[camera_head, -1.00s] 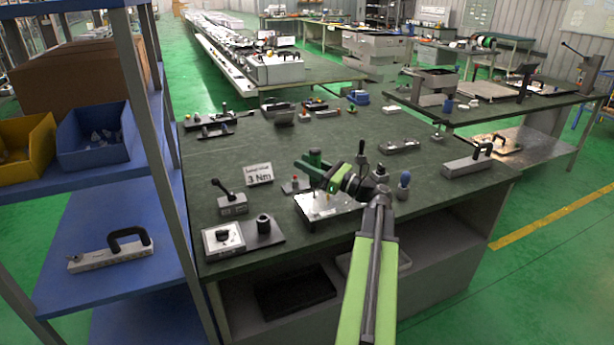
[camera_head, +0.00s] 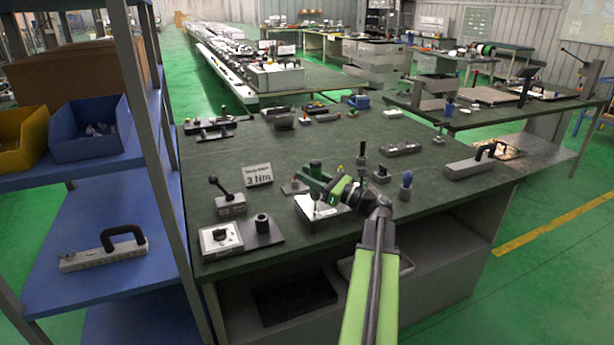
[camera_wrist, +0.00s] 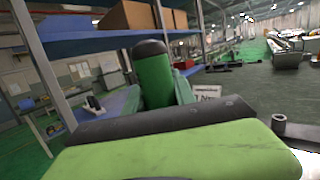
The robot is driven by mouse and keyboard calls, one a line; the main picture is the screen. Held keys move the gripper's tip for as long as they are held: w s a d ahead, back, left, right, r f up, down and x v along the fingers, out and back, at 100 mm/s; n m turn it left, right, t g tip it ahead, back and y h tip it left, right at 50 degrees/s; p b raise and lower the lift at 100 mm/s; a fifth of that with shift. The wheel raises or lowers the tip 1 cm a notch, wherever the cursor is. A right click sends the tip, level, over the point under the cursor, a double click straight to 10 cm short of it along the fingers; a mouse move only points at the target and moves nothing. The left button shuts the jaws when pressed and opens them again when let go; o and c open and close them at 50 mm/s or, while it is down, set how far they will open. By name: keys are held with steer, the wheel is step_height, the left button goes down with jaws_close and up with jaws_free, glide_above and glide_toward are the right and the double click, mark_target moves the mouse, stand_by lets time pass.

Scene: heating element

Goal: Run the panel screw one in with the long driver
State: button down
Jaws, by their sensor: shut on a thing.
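My gripper (camera_head: 328,190) is at the front part of the dark green bench, over a white panel (camera_head: 308,208). It is shut on a green-handled driver (camera_head: 316,171). In the wrist view the driver's green handle (camera_wrist: 156,78) with its dark rounded cap stands up behind my gripper's light green body (camera_wrist: 180,150). The driver's tip, the screw and the contact between them are hidden or too small to tell.
A box with a knob (camera_head: 220,238), a black post (camera_head: 262,222) and a lever block (camera_head: 230,204) are at front left. A blue-handled tool (camera_head: 406,183) stands to the right. A blue shelf (camera_head: 110,265) borders the left.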

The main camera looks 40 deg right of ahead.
steer(key=shift+f+b, duration=0.75)
steer(key=shift+f, duration=0.05)
stand_by(1.6)
stand_by(0.4)
step_height(320, 180, up, 5)
steer(key=p, duration=0.5)
